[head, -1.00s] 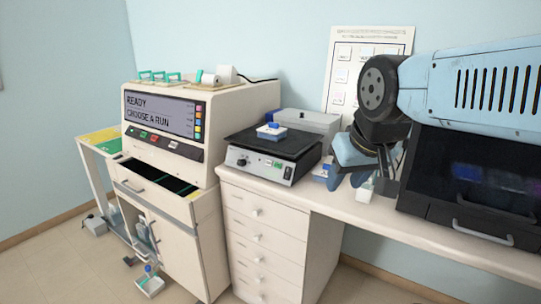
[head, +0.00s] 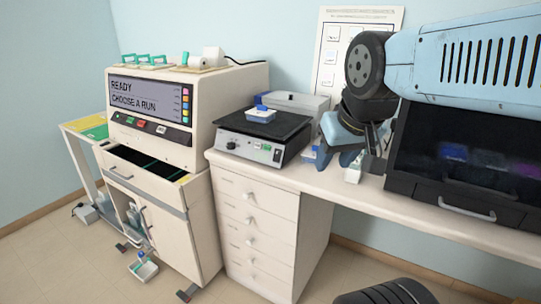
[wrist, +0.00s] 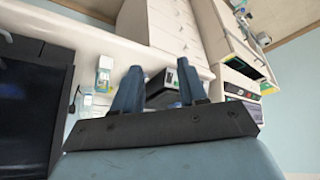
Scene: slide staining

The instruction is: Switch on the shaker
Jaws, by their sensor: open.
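The shaker (head: 233,148) is a low pale box with a black platform on top, standing on the bench right of the stainer. Its front panel has a black knob, a small green display and a dark control at the right end. A small blue-and-white tray (head: 261,115) sits on the platform. My gripper (head: 338,160) is open and empty, right of the shaker and apart from it. In the wrist view my gripper (wrist: 157,78) has its two blue fingers spread, with the shaker (wrist: 160,92) beyond them, partly hidden by the right finger. I cannot tell the switch's position.
The stainer (head: 235,100) reads "READY, CHOOSE A RUN". A grey box (head: 300,102) is behind the shaker. A small white bottle (head: 353,172) stands below my wrist. A dark-fronted cabinet (head: 460,170) fills the right of the bench. Floor before the drawers (head: 250,225) is clear.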

